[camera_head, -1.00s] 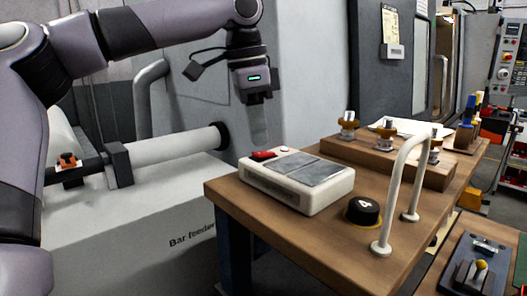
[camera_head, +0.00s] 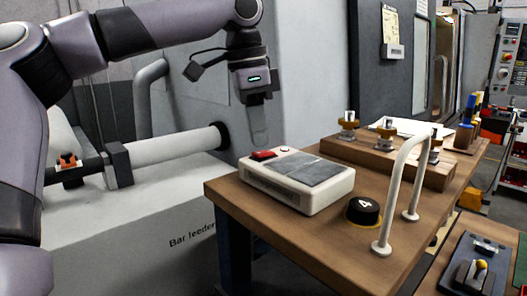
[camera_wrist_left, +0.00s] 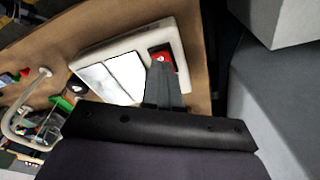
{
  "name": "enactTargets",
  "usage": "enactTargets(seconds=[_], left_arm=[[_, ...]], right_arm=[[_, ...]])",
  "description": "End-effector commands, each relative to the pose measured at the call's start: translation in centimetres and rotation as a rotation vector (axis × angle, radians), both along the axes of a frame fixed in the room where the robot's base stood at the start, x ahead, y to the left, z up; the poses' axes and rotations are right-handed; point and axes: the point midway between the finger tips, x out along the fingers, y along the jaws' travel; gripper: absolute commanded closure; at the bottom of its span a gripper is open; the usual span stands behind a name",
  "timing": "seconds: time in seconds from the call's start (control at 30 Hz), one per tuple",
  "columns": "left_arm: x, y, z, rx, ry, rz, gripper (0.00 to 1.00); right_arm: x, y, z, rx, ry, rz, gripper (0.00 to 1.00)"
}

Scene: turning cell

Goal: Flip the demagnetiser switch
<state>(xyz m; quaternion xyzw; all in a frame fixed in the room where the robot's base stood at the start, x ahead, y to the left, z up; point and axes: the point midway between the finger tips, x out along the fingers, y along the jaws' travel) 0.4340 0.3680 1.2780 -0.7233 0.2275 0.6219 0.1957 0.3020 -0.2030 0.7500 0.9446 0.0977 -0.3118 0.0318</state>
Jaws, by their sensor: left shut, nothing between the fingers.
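The demagnetiser (camera_head: 298,182) is a white box with grey plates on top, lying on the wooden bench. My left gripper (camera_head: 259,138) is shut and empty, pointing down just above the switch. In the left wrist view the shut fingers (camera_wrist_left: 161,75) reach over the demagnetiser (camera_wrist_left: 118,50) right by the red switch (camera_wrist_left: 163,55) and hide part of it. I cannot tell whether they touch. My right gripper is not in view.
A white handle (camera_head: 400,195) rises from the wooden bench (camera_head: 300,238) at the right. A black round piece marked 4 (camera_head: 363,210) lies beside the demagnetiser. A wooden block with several brass-coloured holders (camera_head: 390,158) stands behind. The bar feeder (camera_head: 130,235) is at the left.

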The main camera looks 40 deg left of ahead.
Motion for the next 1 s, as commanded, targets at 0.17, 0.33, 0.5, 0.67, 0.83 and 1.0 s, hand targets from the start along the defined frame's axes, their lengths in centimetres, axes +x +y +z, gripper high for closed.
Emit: enactTargets(seconds=[0.17,0.33,0.5,0.67,0.83,1.0], left_arm=[[0.0,0.0,-0.3,-0.001,0.001,0.001,1.0],[0.0,0.0,-0.6,-0.001,0.001,0.001,1.0],[0.0,0.0,-0.9,-0.001,0.001,0.001,1.0],[0.0,0.0,-1.1,0.0,0.001,0.001,1.0],[0.0,0.0,-1.4,0.0,0.001,0.001,1.0],[0.0,0.0,-1.5,0.0,0.001,0.001,1.0]], right_arm=[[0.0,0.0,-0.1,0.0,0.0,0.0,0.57],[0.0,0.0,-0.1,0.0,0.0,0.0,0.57],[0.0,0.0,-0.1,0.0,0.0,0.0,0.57],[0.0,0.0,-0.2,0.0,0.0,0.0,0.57],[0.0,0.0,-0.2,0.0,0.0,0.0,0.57],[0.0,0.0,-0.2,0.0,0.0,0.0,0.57]])
